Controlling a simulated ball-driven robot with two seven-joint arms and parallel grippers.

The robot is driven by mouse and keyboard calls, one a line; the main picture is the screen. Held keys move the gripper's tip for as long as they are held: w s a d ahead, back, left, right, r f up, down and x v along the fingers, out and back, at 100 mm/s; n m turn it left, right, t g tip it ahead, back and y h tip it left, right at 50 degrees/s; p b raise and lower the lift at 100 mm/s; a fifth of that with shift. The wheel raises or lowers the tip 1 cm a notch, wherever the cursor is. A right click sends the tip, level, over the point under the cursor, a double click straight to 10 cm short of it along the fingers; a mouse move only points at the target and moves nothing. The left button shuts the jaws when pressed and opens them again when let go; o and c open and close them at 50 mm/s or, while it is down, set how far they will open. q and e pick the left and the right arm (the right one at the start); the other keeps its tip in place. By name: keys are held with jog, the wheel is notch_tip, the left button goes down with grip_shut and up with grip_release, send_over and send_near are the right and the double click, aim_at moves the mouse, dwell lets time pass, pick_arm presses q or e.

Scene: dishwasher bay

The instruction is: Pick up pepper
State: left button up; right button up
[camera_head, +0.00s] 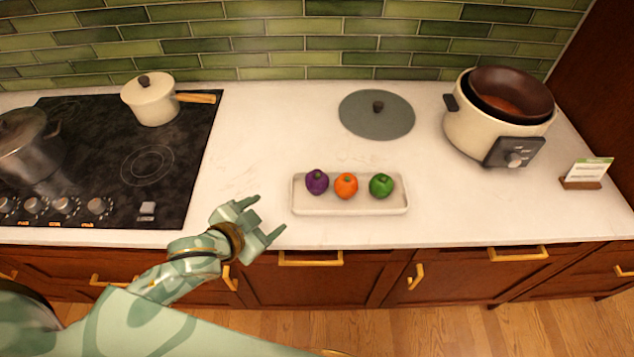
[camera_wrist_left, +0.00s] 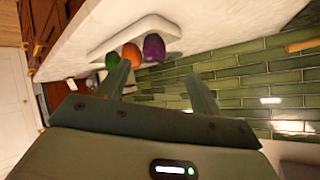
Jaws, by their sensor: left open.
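Three round peppers stand in a row on a pale rectangular tray (camera_head: 350,209): a purple one (camera_head: 317,181) at left, an orange one (camera_head: 346,186) in the middle and a green one (camera_head: 381,186) at right. My left gripper (camera_head: 271,213) is open and empty, left of the tray near the counter's front edge, fingers pointing right. In the left wrist view, the purple (camera_wrist_left: 154,47), orange (camera_wrist_left: 131,54) and green (camera_wrist_left: 112,61) peppers show beyond the open fingers (camera_wrist_left: 157,69). One finger partly covers the green and orange ones. My right gripper is not in view.
A black cooktop (camera_head: 146,160) with a cream saucepan (camera_head: 151,103) and a metal pot (camera_head: 26,145) is at left. A grey lid (camera_head: 376,116) lies behind the tray. A cream cooker (camera_head: 470,127) and a small card stand (camera_head: 587,173) are at right. The counter around the tray is clear.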

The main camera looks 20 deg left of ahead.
pick_arm(q)
jog(key=w+h, duration=0.1)
jog(key=n+h+b, duration=0.1)
jog(key=h+b, duration=0.1)
jog(key=h, duration=0.1)
send_near(312, 181)
jog(key=shift+t, duration=0.3)
jog(key=x, duration=0.4)
jog(key=shift+f, duration=0.5)
jog(key=x, duration=0.6)
jog(key=shift+d+r+b, duration=0.2)
jog(key=shift+b, duration=0.15)
jog(key=shift+s, duration=0.1)
jog(key=shift+c, duration=0.6)
jog(key=c, duration=0.7)
